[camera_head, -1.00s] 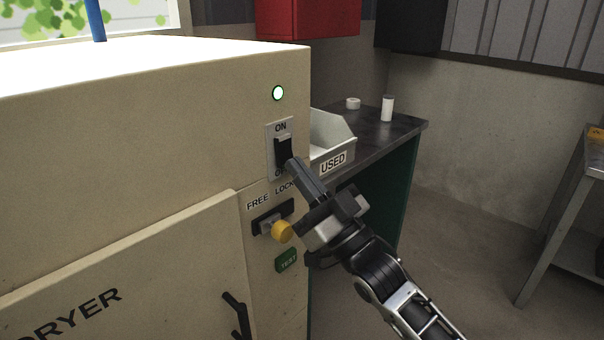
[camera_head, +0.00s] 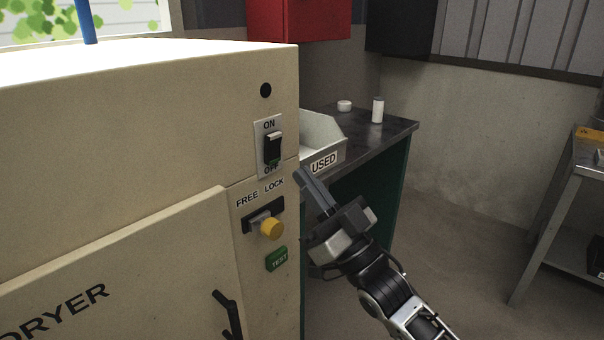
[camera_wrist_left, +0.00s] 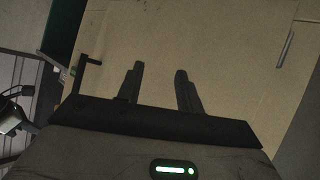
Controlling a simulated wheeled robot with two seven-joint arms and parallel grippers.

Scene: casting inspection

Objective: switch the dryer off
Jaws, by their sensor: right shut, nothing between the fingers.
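The beige dryer (camera_head: 140,130) fills the left of the head view. Its black rocker switch (camera_head: 272,148) sits on a plate between ON and OFF labels. The round indicator lamp (camera_head: 265,90) above it is dark. My right gripper (camera_head: 302,173) is shut and empty, just right of and below the switch, apart from it, by the dryer's front edge. My left gripper (camera_wrist_left: 159,70) shows in the left wrist view, its two fingers apart with nothing between them, in front of a beige surface. It is outside the head view.
A black door handle (camera_head: 227,313) sticks out lower down. Behind my right gripper, a bin marked USED (camera_head: 323,163) stands on a dark bench (camera_head: 385,133).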

